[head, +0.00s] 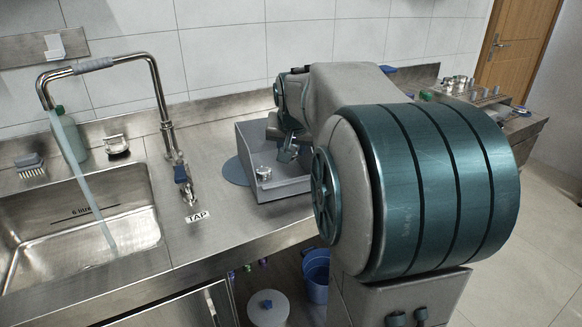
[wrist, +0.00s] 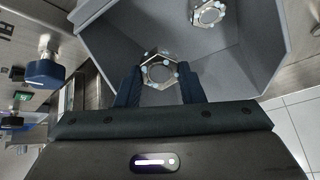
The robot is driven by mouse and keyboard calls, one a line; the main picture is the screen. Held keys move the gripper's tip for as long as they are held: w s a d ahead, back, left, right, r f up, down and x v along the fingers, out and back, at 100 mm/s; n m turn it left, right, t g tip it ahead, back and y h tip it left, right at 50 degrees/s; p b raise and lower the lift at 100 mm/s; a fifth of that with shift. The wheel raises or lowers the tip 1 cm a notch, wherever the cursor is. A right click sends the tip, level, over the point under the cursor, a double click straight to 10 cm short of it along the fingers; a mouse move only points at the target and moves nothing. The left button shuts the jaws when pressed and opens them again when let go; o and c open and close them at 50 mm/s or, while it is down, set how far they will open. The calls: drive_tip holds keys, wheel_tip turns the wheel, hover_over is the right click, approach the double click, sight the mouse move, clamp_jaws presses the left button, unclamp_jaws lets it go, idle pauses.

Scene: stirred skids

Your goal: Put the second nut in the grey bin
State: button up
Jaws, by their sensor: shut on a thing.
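The grey bin (head: 287,187) stands on the steel counter to the right of the tap, and its wall also shows in the wrist view (wrist: 105,40). One nut (head: 263,173) lies inside on the bin floor; it also shows in the wrist view (wrist: 208,12). My gripper (wrist: 158,80) is shut on a second metal nut (wrist: 158,69), held between its two dark fingers. In the wrist view this nut appears over the bin's interior. In the head view my gripper (head: 287,150) is at the bin, largely hidden by my arm, and the held nut is hard to make out.
A sink (head: 85,245) with running water and a curved tap (head: 160,100) lies to the left. A green bottle (head: 68,135) and a brush (head: 30,165) stand behind it. A blue bucket (head: 316,275) and a white-lidded pot (head: 268,308) are below the counter.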

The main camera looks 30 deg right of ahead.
drive_tip(key=shift+f+b, duration=0.45)
drive_tip(key=shift+f, duration=1.9)
drive_tip(key=shift+f, duration=0.2)
drive_tip(key=o, duration=0.7)
drive_tip(key=shift+o, duration=0.2)
